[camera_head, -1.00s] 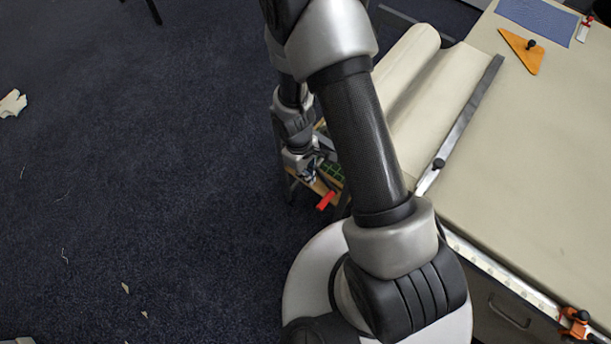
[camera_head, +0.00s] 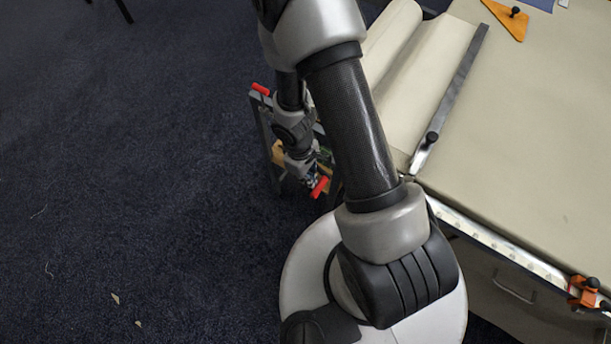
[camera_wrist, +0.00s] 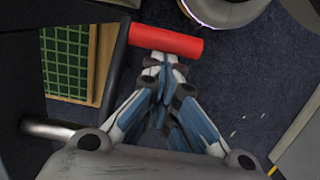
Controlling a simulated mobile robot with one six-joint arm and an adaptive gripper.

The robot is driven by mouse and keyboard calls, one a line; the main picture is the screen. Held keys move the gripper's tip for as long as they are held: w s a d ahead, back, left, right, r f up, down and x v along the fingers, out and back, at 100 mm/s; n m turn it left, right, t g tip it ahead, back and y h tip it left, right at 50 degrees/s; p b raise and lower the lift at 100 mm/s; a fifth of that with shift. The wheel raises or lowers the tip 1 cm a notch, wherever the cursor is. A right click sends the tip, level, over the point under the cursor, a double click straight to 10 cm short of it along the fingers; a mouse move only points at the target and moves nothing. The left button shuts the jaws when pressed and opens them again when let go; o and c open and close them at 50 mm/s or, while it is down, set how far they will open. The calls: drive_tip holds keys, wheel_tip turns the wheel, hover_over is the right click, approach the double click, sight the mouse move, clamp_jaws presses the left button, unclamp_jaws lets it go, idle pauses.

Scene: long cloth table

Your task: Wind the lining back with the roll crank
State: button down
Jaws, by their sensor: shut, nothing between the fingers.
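The pale lining roll (camera_head: 388,38) lies along the table's left end. A red handle (camera_wrist: 166,45) on a dark bar crosses just past my fingertips in the wrist view. A red piece (camera_head: 320,187), apparently the same handle, shows beside my gripper (camera_head: 312,180) below the table's left edge. My gripper (camera_wrist: 165,75) is shut and empty, its fingertips at the middle of the handle's near side. I cannot tell whether they touch it. The crank's mount is hidden behind my arm.
A second red piece (camera_head: 260,89) tops a grey frame left of my arm. A wood-edged green grid (camera_wrist: 67,55) lies left of the handle. A metal straightedge (camera_head: 450,98) and orange triangle (camera_head: 508,19) lie on the table. The left floor is mostly clear.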

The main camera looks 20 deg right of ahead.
drive_tip(key=shift+s+r+g+p, duration=0.25)
drive_tip(key=shift+g+p, duration=0.15)
drive_tip(key=shift+p, duration=0.3)
drive_tip(key=g+h+p, duration=0.1)
drive_tip(key=r+g+h+p, duration=0.2)
drive_tip(key=g, duration=0.1)
drive_tip(key=shift+s+d, duration=0.3)
drive_tip(key=shift+s+r+h, duration=0.1)
drive_tip(key=shift+r+h, duration=0.2)
drive_tip(key=shift+r, duration=0.2)
idle(0.4)
